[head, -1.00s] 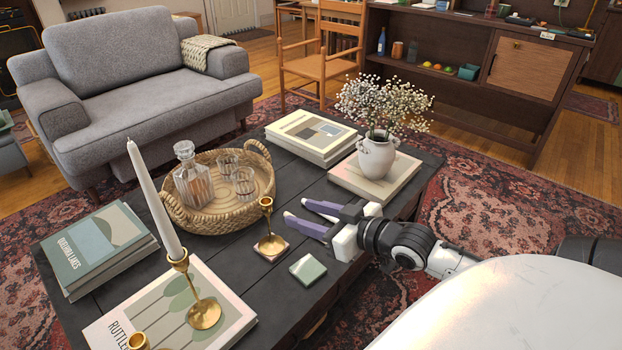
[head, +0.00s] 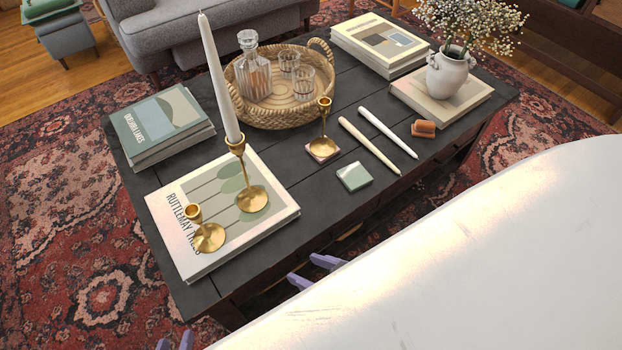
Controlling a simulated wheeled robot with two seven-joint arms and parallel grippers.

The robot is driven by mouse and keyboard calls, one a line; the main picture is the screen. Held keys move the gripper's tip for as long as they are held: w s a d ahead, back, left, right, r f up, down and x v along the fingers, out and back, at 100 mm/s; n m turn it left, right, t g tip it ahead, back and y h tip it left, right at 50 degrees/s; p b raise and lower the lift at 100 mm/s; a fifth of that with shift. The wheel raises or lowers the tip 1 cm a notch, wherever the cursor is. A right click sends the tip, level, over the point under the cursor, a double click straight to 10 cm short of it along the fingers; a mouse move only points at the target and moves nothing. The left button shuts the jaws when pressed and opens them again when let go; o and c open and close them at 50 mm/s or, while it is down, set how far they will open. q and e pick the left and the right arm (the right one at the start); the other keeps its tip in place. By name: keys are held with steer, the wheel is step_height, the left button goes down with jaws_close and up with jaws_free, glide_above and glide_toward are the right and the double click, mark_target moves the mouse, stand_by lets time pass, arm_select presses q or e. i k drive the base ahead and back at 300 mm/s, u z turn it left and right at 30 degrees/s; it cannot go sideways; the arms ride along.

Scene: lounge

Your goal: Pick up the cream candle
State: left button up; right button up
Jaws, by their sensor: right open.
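The cream candle (head: 368,147) is a slim taper lying flat on the dark coffee table (head: 290,210), right of the short brass holder. A whiter taper (head: 388,132) lies beside it, further right and apart from it. My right gripper (head: 313,271) shows as two spread purple fingertips at the table's front edge, open and empty, well short of the candle. The rest of it is hidden behind my white body. My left gripper (head: 175,343) shows only two purple fingertips with a gap between them at the bottom edge, away from the table.
A brass holder (head: 323,125) on a coaster and a green coaster (head: 354,177) are left of the candle. An orange-brown object (head: 424,128) and a vase (head: 447,72) on a book are to the right. A tall candle (head: 219,80) stands upright in a holder at left. A basket (head: 262,115) holds glassware.

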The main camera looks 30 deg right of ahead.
mark_target(355, 132)
steer(key=z, duration=1.35)
